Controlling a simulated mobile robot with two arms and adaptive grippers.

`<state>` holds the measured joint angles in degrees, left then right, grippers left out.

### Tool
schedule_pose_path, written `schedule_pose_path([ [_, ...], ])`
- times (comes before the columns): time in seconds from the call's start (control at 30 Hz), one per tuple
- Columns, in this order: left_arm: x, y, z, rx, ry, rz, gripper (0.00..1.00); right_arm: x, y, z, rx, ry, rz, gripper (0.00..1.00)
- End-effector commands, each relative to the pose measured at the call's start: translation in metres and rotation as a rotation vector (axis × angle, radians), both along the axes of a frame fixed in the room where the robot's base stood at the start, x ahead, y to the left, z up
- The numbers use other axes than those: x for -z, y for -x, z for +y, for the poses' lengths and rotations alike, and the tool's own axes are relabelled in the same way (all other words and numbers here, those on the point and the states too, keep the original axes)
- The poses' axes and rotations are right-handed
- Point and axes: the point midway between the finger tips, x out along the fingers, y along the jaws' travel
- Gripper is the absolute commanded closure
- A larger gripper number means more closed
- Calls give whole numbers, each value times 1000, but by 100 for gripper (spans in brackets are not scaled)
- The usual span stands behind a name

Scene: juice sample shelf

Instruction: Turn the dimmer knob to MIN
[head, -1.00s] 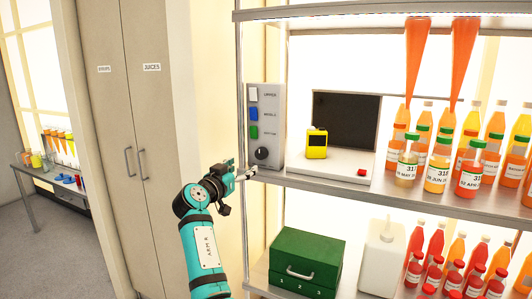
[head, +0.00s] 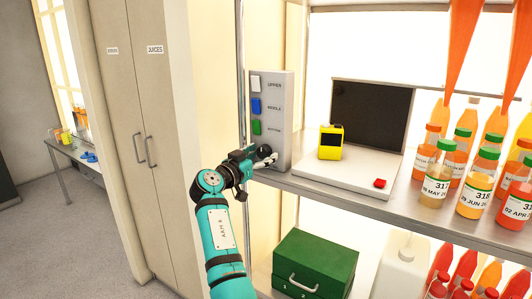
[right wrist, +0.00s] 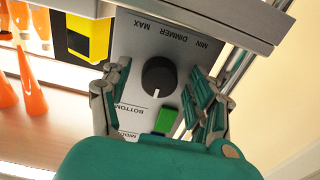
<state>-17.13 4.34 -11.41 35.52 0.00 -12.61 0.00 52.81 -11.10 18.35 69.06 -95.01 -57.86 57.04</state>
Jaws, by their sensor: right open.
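The black dimmer knob (right wrist: 158,76) sits on a grey switch panel (right wrist: 130,45), which appears upside down in the right wrist view. MIN is printed on the right of that view and MAX on the left; the knob's white mark points down, between them. My right gripper (right wrist: 160,70) is open, one finger on each side of the knob, with gaps to it. In the head view, my right gripper (head: 262,161) is at the panel's lower end and partly covers the knob (head: 264,150). My left gripper is not in view.
White, blue and green switches (head: 256,106) are above the knob on the panel. A yellow device (head: 331,142) and a white base with a red button (head: 379,183) stand right of it. Juice bottles (head: 437,180) are farther right. A shelf post (head: 241,80) is close left.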

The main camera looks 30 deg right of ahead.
Motion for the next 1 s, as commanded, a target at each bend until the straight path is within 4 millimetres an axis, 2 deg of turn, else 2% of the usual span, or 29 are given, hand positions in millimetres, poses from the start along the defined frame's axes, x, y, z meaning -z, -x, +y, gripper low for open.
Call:
schedule_pose_path([
  [0.2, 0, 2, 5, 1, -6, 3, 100, 0, 0, 0, 0, 0, 0, 39],
  [0.23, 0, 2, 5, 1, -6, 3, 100, 0, 0, 0, 0, 0, 0, 42],
  [0.63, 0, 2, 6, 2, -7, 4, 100, 0, 0, 0, 0, 0, 0, 94],
  [1.0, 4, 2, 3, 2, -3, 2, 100, 0, 0, -1, 0, 26, 57, 94],
])
